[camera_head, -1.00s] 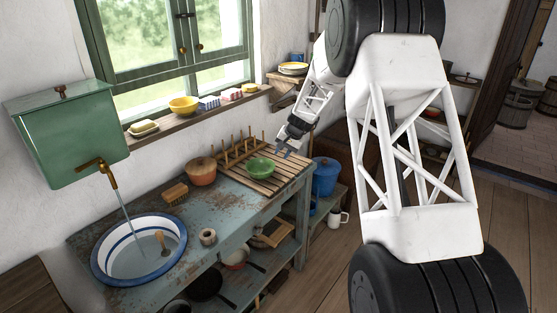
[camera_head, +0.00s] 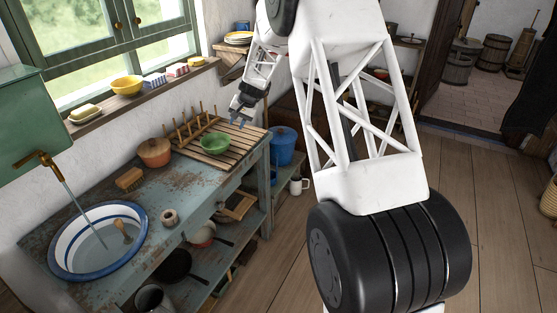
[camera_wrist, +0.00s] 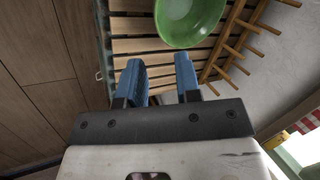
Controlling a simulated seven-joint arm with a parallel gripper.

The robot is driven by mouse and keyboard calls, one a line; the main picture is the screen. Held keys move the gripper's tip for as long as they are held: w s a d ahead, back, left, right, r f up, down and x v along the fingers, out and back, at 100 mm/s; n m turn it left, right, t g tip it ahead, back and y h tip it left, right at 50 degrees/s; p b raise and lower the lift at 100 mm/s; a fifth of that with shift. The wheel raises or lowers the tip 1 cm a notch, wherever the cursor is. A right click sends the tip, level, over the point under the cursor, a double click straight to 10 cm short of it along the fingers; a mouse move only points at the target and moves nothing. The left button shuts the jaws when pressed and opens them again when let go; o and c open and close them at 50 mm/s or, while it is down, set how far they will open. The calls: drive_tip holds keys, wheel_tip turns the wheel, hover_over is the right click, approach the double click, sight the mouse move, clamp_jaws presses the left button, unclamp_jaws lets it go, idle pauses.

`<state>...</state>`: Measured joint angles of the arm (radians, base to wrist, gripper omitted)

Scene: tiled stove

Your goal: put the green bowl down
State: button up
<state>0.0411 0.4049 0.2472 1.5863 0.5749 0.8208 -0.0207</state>
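The green bowl (camera_head: 214,142) sits upright on the slatted wooden drying rack (camera_head: 237,150) at the far right end of the worktop. In the wrist view the bowl (camera_wrist: 188,18) lies beyond my fingertips, toward the top and slightly right, cut off by the frame edge. My gripper (camera_head: 241,121) is above and to the right of the bowl, apart from it. In the wrist view my gripper (camera_wrist: 158,58) has its two blue fingers apart, with only rack slats showing between them.
Wooden pegs (camera_head: 190,124) rise at the wall side of the rack. A blue bucket (camera_head: 281,146) stands beyond the worktop's right end. The basin (camera_head: 97,240) is at the left, and the windowsill (camera_head: 150,91) holds several dishes.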

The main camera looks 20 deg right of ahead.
drive_tip(key=s+r+n+h, duration=0.1)
drive_tip(key=s+r, duration=0.8)
drive_tip(key=s, duration=0.6)
drive_tip(key=s+r+n+h, duration=0.1)
drive_tip(key=s+r, duration=0.8)
drive_tip(key=s, duration=0.6)
drive_tip(key=s+d+n+h, duration=0.1)
drive_tip(key=s, duration=1.5)
drive_tip(key=s+d+n+h, duration=0.1)
drive_tip(key=s+d, duration=0.1)
drive_tip(key=s, duration=1.5)
drive_tip(key=shift+d+f+t+h, duration=0.3)
drive_tip(key=shift+h, duration=0.1)
drive_tip(key=shift+c, duration=0.3)
